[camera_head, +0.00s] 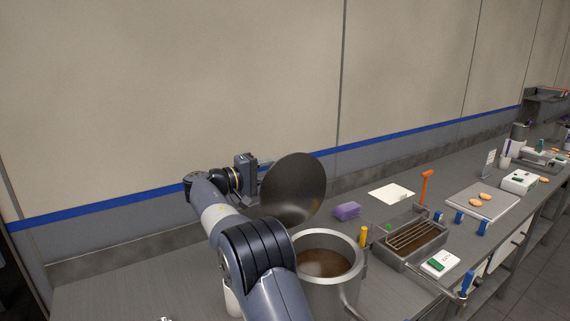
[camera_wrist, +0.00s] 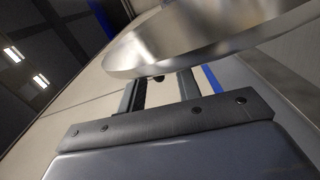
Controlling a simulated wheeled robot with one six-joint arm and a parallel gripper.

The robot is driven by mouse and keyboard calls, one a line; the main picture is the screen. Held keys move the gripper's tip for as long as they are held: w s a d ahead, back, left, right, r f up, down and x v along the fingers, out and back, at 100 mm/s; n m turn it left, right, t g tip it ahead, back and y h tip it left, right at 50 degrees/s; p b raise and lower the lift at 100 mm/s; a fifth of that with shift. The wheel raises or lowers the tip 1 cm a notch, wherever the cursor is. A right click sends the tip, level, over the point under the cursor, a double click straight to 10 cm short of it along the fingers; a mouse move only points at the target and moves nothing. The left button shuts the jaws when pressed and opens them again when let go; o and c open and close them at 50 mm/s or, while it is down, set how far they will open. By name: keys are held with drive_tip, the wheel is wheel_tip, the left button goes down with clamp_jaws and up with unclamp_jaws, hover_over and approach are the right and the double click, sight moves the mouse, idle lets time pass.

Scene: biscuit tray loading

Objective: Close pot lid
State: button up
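The metal pot (camera_head: 333,290) stands on the counter with its top open and brown contents (camera_head: 323,263) inside. Its round lid (camera_head: 293,188) is raised, tilted up steeply above the pot's back left rim. My gripper (camera_head: 264,188) is at the lid's left side, its tips partly hidden in the head view. In the wrist view, the lid (camera_wrist: 205,40) fills the upper part, just beyond my gripper (camera_wrist: 160,86). The two fingers are apart, with a small dark knob showing near the lid's edge between them. I cannot tell whether the fingers touch the lid.
Right of the pot are a yellow-capped item (camera_head: 363,237), a purple sponge (camera_head: 347,211), a metal basin with a rack (camera_head: 400,250), a white-and-green box (camera_head: 440,263) and an orange-handled tool (camera_head: 425,186). A tray with biscuits (camera_head: 468,211) lies farther right. The wall runs behind the counter.

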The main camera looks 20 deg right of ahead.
drive_tip(key=shift+w+d+p, duration=0.2)
drive_tip(key=shift+d, duration=0.85)
drive_tip(key=shift+w+d+p, duration=0.15)
drive_tip(key=shift+d, duration=0.9)
drive_tip(key=shift+c, duration=0.2)
clamp_jaws()
